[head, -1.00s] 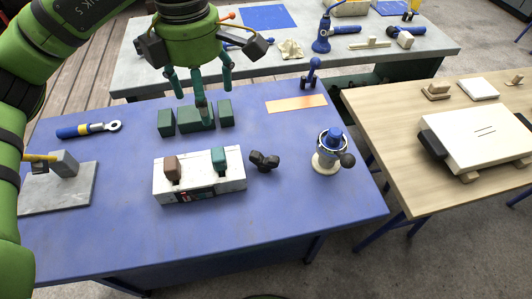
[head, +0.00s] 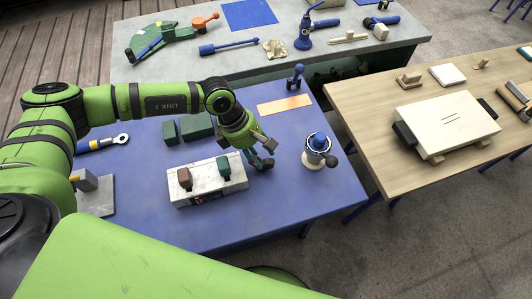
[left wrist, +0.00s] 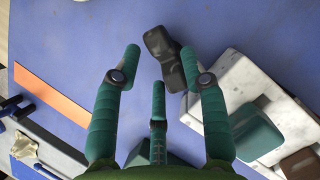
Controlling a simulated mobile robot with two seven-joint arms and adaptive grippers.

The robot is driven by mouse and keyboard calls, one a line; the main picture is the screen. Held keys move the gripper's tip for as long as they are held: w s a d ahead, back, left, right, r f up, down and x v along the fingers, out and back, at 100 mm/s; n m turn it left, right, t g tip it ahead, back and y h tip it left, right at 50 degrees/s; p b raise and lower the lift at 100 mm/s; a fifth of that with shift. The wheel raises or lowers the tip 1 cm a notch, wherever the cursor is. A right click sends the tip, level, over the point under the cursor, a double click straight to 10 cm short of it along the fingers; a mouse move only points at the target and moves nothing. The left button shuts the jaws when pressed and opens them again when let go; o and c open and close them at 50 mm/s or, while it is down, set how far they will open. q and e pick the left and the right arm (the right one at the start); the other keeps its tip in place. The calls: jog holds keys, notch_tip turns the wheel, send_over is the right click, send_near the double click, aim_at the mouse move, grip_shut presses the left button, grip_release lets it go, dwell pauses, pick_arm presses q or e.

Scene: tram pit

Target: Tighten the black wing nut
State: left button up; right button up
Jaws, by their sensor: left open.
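The black wing nut (left wrist: 165,55) lies on the blue table just beyond the fingertips in the left wrist view, its two dark lobes showing. My left gripper (left wrist: 160,68) is open and empty, with teal fingers. The nut is nearer the right-hand finger, which partly overlaps it; I cannot tell whether they touch. In the head view my left gripper (head: 263,158) points down beside the right end of the white block (head: 208,184), and mostly hides the nut. My right gripper is not in view.
The white block carries a brown lever (head: 185,178) and a green lever (head: 223,168). Dark green blocks (head: 195,126) stand behind it. A blue-topped device (head: 319,150) stands to the right, an orange strip (head: 284,105) behind. The table's front right is clear.

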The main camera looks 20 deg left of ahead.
aim_at(261, 157)
pick_arm(q)
jog(key=shift+p+x, duration=0.3)
jog(key=shift+x, duration=0.8)
jog(key=shift+d+f, duration=0.1)
jog(key=shift+f, duration=0.35)
grip_shut()
